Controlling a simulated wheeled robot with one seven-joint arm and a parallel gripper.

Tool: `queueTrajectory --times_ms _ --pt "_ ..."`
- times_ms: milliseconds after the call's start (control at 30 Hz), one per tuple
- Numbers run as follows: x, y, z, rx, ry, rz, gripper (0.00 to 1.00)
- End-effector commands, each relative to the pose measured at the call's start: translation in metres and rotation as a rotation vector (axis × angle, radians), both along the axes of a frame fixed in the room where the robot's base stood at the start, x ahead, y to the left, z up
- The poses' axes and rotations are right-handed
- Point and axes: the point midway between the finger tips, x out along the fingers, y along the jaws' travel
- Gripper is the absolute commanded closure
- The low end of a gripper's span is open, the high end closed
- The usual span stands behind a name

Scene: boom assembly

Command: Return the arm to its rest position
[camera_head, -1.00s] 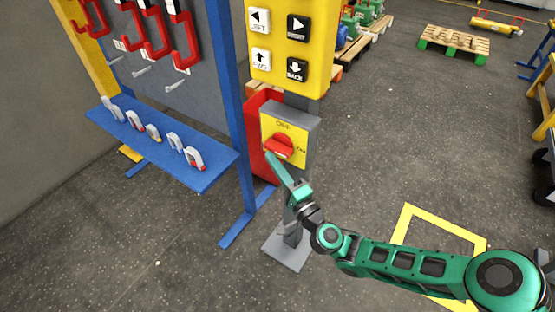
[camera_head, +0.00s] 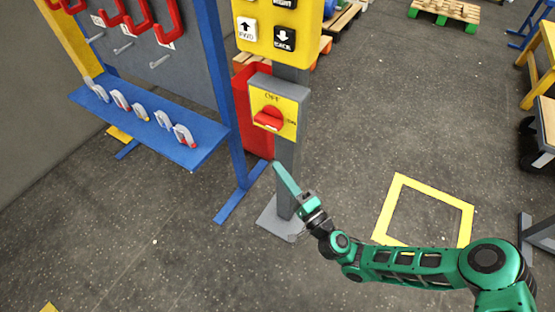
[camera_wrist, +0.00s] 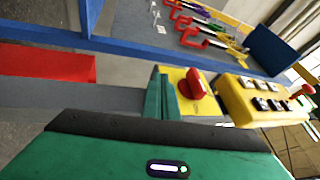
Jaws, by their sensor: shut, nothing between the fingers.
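My gripper (camera_head: 279,170) is shut and empty, its green fingers together and pointing up toward the switch box. In the head view it stands in front of the grey post, below the yellow switch plate (camera_head: 285,110) with its red rotary knob (camera_head: 268,119), and looks apart from it. In the wrist view the green fingers (camera_wrist: 160,98) show edge-on, beside the red knob (camera_wrist: 195,84). My green arm stretches from the lower right to the gripper.
A yellow button panel (camera_head: 260,44) sits above the switch. A blue shelf (camera_head: 185,150) with several shackles stands at left. A red container (camera_head: 257,130) is behind the post. A yellow floor frame (camera_head: 384,212) lies at right, with open floor around it.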

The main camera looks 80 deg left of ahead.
Motion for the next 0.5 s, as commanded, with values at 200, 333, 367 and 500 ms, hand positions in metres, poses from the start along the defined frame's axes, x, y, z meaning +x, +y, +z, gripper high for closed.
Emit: queueTrajectory --times_ms 200,333,367,500 --pt "0.003 -0.006 -0.003 0.0 0.001 -0.002 1.0" --pt "0.003 -0.006 -0.003 0.0 0.0 -0.001 1.0" --pt "0.003 -0.006 -0.003 0.0 -0.001 0.0 1.0" --pt "0.013 -0.007 0.004 0.0 -0.039 0.015 1.0"
